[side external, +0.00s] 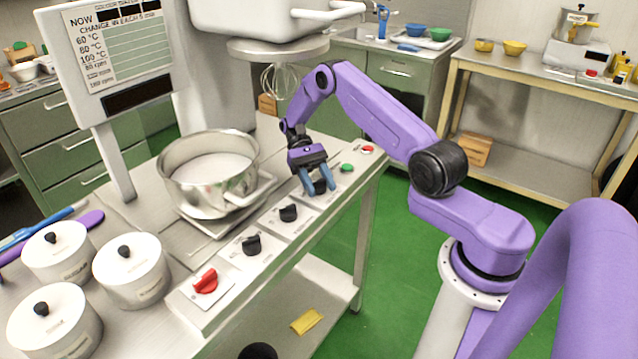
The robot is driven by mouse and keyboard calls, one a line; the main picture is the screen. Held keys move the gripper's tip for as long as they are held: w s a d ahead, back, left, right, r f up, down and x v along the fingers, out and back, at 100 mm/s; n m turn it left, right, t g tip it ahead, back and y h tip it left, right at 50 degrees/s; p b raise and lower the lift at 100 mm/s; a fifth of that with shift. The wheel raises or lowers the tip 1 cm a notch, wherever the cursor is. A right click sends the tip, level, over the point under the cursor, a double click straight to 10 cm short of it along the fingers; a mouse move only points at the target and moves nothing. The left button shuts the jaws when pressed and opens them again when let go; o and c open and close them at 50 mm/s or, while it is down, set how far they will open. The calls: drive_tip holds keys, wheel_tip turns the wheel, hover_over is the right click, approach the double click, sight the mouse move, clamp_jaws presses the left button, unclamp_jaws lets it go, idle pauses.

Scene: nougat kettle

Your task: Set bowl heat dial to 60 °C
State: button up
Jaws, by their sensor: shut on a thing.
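A row of control dials runs along the front edge of the steel bench. It has a red dial (205,281) at the near end, then a black dial (251,244), a second black dial (288,213) and a far black dial (320,187). The printed labels beside them are too small to read, so I cannot tell which is the bowl heat dial by its label. My gripper (317,181) points down with its blue fingers on either side of the far black dial, shut on it. The fingers partly hide this dial and its scale.
A steel bowl (215,195) with white contents stands behind the dials. A green button (347,168) and a red button (367,149) lie just beyond my gripper. White lidded canisters (130,275) stand at the left. A sign (110,50) lists temperatures including 60 °C. A whisk (280,82) hangs behind.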

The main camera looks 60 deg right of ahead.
drive_tip(key=shift+r, duration=0.1)
drive_tip(key=o, duration=1)
drive_tip(key=shift+m+y, duration=0.3)
drive_tip(key=shift+y, duration=0.1)
